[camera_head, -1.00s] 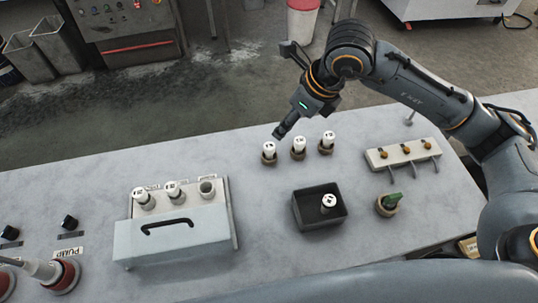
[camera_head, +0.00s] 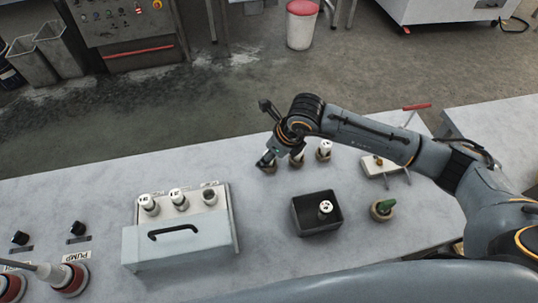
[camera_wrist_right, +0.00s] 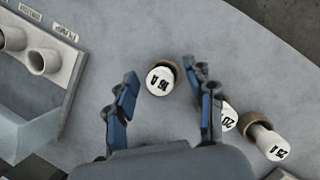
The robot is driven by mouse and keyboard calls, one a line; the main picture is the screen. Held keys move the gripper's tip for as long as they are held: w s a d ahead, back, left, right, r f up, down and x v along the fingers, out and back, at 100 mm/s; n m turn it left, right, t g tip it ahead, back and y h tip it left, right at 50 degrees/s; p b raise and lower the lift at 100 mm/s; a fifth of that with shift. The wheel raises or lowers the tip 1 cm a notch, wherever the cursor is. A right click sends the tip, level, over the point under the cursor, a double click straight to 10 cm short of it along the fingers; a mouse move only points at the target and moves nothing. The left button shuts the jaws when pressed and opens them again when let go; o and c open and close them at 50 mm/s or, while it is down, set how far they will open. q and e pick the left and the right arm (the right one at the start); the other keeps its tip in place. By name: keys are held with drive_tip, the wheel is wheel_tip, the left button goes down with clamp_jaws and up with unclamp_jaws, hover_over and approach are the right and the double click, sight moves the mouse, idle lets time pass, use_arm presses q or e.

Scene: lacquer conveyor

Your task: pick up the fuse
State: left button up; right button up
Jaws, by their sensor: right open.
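A white 16 A fuse (camera_wrist_right: 160,80) stands in a brown ring base, between the spread fingers of my right gripper (camera_wrist_right: 164,94) in the right wrist view. The fingers are open, with a gap on both sides. In the head view my right gripper (camera_head: 267,161) hides most of that fuse. A 20 A fuse (camera_wrist_right: 228,117) stands beside the right-hand finger, partly covered by it. A 25 A fuse (camera_wrist_right: 270,143) stands farther right; it also shows in the head view (camera_head: 324,149). My left gripper is not in view.
A fuse block (camera_head: 180,238) at left holds two fuses and an empty socket (camera_head: 209,197). A black box (camera_head: 304,229) holds one fuse (camera_head: 325,209). The table between block and box is clear.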

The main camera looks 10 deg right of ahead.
drive_tip(key=shift+w+f, duration=0.1)
drive_tip(key=shift+f, duration=0.15)
clamp_jaws()
drive_tip(key=shift+r, duration=0.2)
